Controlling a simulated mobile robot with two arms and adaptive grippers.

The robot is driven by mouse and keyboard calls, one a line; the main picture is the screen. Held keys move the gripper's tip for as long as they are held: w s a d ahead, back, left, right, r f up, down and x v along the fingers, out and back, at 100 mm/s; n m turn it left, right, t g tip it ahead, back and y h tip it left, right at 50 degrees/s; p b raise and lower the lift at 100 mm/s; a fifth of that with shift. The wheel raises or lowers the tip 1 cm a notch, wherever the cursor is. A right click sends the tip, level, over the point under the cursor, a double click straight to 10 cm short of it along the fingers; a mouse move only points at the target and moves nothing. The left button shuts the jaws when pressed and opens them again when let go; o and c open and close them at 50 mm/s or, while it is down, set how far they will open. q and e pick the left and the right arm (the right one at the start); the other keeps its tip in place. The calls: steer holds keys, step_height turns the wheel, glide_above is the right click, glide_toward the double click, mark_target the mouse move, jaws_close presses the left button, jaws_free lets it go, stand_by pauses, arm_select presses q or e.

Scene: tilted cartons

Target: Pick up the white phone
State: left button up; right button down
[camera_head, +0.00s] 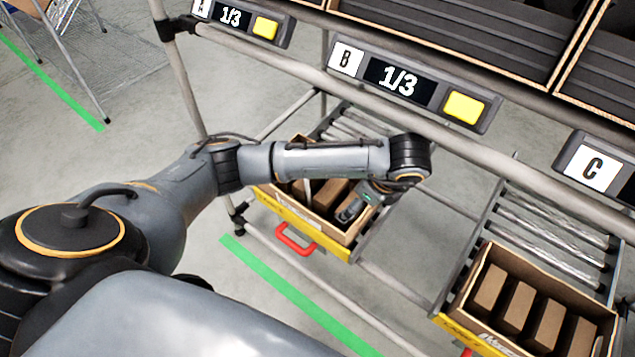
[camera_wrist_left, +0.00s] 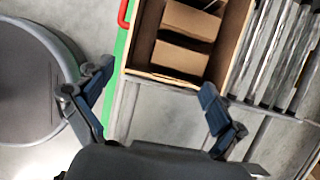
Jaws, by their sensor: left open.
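I cannot make out a white phone in either view. My left arm reaches in from the left in the head view, and its gripper (camera_head: 352,208) hangs over a tilted cardboard carton (camera_head: 335,234), partly hiding it. In the left wrist view the two fingers of the left gripper (camera_wrist_left: 155,84) are spread wide with nothing between them. The edge of the carton (camera_wrist_left: 163,77) lies beyond the fingertips, with brown boxes (camera_wrist_left: 180,57) inside. My right gripper is not in view.
A second carton (camera_head: 462,300) with several brown boxes (camera_head: 519,307) tilts at the lower right. Roller rails (camera_head: 550,230) run behind it. A shelf beam with displays (camera_head: 400,82) crosses above my arm. A red handle (camera_head: 294,243) sticks out before the nearer carton.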

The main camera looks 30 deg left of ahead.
arm_select(q)
glide_above(312, 187)
steer(key=w+d, duration=0.1)
steer(key=w, duration=0.1)
steer(key=shift+b+x, duration=0.55)
steer(key=shift+x, duration=1.95)
steer(key=shift+s+d, duration=0.15)
steer(key=c, duration=1.2)
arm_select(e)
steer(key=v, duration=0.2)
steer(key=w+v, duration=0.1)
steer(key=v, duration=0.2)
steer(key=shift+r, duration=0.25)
